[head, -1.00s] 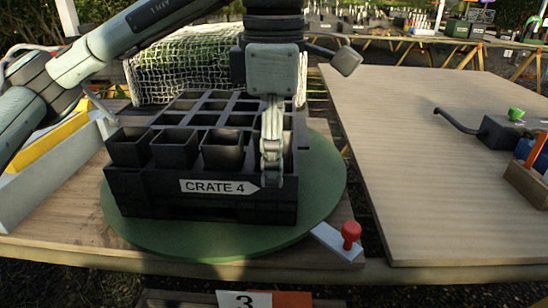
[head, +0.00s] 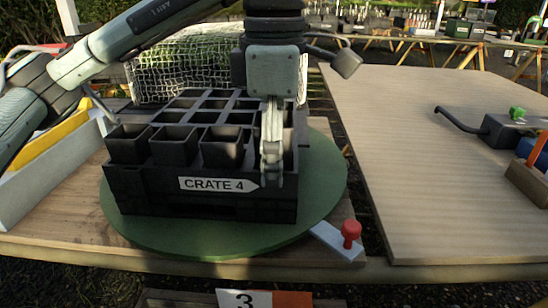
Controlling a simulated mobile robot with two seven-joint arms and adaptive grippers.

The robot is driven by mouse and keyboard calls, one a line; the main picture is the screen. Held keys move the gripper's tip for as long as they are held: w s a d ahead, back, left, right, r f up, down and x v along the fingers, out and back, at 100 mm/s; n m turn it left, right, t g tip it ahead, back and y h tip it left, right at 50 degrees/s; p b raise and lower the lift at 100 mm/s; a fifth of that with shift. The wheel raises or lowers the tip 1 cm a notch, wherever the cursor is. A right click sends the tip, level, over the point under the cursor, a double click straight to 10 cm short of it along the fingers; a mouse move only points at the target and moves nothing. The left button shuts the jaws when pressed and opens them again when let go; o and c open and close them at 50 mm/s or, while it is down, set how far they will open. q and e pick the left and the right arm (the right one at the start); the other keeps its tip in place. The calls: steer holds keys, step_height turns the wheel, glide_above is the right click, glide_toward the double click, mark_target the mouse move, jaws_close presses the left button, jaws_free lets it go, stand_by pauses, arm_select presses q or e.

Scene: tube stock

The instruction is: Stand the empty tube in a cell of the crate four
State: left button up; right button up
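The black crate (head: 140,194), labelled CRATE 4, stands on a round green board. Three dark, square, open-topped tubes (head: 128,146) (head: 174,147) (head: 222,149) stand upright in its front row and rise above the rim. Several cells behind them look empty. My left gripper (head: 271,182) points down at the crate's front right corner, with its fingers in front of the rightmost front cell. I see the fingers edge-on, so their gap is hidden. They cover much of that corner, and I cannot tell whether a tube is there. My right gripper is not in view.
The green board (head: 328,180) lies on a wooden table, with a red-knobbed stop (head: 350,232) at its front right. A grey bin (head: 50,180) with a yellow thing stands left. The right-hand table (head: 430,160) is largely clear.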

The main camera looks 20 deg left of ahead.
arm_select(q)
steer(key=shift+o, duration=0.4)
steer(key=shift+s+f+b, duration=0.15)
steer(key=shift+f+b, duration=0.2)
steer(key=shift+f, duration=0.25)
steer(key=o, duration=1.3)
steer(key=shift+r, duration=0.2)
step_height(320, 180, up, 12)
steer(key=shift+r, duration=0.1)
